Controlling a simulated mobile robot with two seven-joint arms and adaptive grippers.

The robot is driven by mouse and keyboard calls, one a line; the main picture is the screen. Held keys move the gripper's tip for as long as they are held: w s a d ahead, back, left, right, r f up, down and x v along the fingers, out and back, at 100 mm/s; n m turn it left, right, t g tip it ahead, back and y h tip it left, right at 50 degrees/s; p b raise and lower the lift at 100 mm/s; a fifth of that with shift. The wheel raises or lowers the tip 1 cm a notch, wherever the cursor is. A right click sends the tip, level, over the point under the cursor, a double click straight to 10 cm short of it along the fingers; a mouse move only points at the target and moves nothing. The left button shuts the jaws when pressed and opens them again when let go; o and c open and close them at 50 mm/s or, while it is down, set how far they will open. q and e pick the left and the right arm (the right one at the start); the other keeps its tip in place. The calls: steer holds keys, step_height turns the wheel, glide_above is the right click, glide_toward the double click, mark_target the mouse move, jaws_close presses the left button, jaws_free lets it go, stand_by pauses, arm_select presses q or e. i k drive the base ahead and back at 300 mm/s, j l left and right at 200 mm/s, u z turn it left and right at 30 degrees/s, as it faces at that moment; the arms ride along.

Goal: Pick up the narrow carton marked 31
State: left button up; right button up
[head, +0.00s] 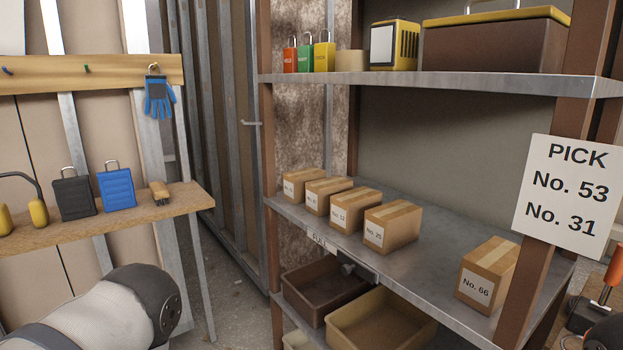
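Several small brown cartons stand in a row on the middle grey metal shelf (430,245): a far-left carton (300,185), a second carton (327,196), a third carton (352,211) and a fourth carton (393,228). The fourth label looks like No. 75. The other row labels are too small to read surely, so I cannot tell which is 31. A carton marked No. 66 (488,274) stands apart at the right. Part of my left arm shows at the lower left, away from the shelf. Neither gripper is in view.
A sign (567,198) on the right post reads PICK No. 53, No. 31. Bins (382,325) sit below the shelf. The upper shelf (440,82) holds padlocks and boxes. A wooden ledge (110,220) stands at the left. The shelf is clear between the row and No. 66.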

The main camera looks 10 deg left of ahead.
mark_target(294, 182)
steer(key=i+j+z, duration=0.25)
steer(key=i+j, duration=0.15)
steer(key=j, duration=0.25)
steer(key=i+j+z, duration=0.15)
steer(key=j, duration=0.25)
steer(key=i+j+z, duration=0.15)
steer(key=j, duration=0.2)
